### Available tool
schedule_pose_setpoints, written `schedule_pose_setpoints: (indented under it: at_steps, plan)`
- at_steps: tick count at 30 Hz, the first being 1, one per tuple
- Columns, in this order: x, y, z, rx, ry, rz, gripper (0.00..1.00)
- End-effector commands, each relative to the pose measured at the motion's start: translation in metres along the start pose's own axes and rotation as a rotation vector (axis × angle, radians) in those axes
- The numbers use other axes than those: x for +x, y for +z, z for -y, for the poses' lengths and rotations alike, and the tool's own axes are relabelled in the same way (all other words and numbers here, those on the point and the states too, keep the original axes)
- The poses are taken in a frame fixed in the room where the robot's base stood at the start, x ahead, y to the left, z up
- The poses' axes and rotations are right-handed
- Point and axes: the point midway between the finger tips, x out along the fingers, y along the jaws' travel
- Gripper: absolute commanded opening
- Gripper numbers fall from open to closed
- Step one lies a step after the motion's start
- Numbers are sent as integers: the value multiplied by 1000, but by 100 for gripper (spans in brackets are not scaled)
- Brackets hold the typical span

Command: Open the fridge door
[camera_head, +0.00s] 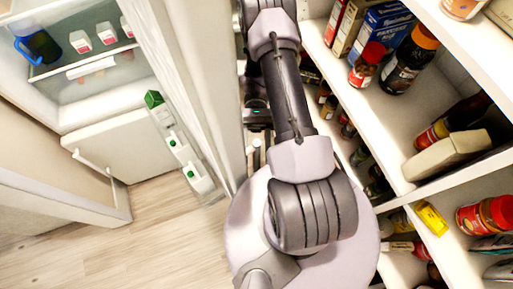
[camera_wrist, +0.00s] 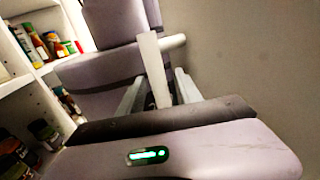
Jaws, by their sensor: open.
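The fridge door (camera_head: 205,75) stands swung open in the head view, with its inner shelves facing the lit fridge interior (camera_head: 85,95) at left. In the wrist view the door's plain outer face (camera_wrist: 255,50) fills the right side. A pale bar handle (camera_wrist: 152,65) with a short post stands on that side. My gripper (camera_wrist: 159,92) is open, with one finger on each side of the handle bar. I cannot tell whether either finger touches it. In the head view my gripper (camera_head: 258,147) is small and partly hidden beside the door's outer side.
Open shelving (camera_head: 405,130) with jars, boxes and bottles stands close on the right. A lower white front with a handle (camera_head: 92,160) is below the fridge interior. A carton (camera_head: 155,101) and bottles sit in the door shelves. Wooden floor (camera_head: 130,240) is clear at lower left.

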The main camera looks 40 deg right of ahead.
Motion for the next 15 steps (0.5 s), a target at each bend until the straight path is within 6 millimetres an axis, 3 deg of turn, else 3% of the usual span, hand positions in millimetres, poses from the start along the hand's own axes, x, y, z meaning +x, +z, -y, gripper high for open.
schedule_pose_setpoints:
  at_steps: [5,15]
  plan:
    - [-3,0,0,1,0,0,41]
    - [-68,0,0,0,0,0,41]
